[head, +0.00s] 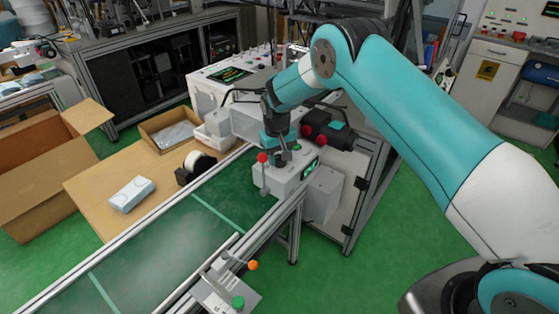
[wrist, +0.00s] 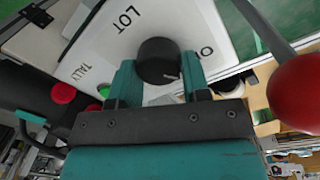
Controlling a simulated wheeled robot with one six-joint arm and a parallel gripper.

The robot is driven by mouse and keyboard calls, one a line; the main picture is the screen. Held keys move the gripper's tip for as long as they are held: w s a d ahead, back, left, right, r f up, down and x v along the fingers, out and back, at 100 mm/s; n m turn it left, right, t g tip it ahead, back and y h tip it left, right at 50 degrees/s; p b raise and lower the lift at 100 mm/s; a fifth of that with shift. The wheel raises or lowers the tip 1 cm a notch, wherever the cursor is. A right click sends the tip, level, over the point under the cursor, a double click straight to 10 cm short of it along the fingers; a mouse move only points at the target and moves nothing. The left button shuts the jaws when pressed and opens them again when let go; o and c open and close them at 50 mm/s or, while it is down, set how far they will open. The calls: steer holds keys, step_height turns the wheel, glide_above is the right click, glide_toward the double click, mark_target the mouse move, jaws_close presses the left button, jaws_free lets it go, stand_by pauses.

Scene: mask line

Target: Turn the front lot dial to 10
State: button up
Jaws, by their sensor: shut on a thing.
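The front lot dial (wrist: 157,52) is a round black knob on a white panel marked LOT in the wrist view. A small pale mark shows at its lower right edge in that view. My gripper (wrist: 160,76) has its two teal fingers on either side of the knob, shut on it. In the head view my gripper (head: 283,157) points down at the top of a white box (head: 285,178) with a green display beside the conveyor. There the dial is hidden by the gripper. The number the dial points to cannot be read.
A red ball-topped lever (wrist: 298,92) stands close to the right of my gripper in the wrist view; it also shows in the head view (head: 262,158). A red button (wrist: 63,93) lies to the left. The green conveyor (head: 165,245) is clear.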

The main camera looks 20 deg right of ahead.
mark_target(277, 156)
steer(key=m+b, duration=0.2)
steer(key=m, duration=0.2)
steer(key=shift+d+f, duration=0.1)
steer(key=shift+d, duration=0.05)
steer(key=shift+m+b, duration=0.65)
steer(key=shift+m, duration=0.45)
steer(key=o, duration=0.9)
steer(key=shift+o, duration=0.2)
step_height(277, 156, up, 18)
steer(key=b, duration=0.2)
steer(key=shift+w+a+f, duration=0.15)
steer(key=shift+w+a, duration=0.05)
steer(key=shift+a, duration=0.25)
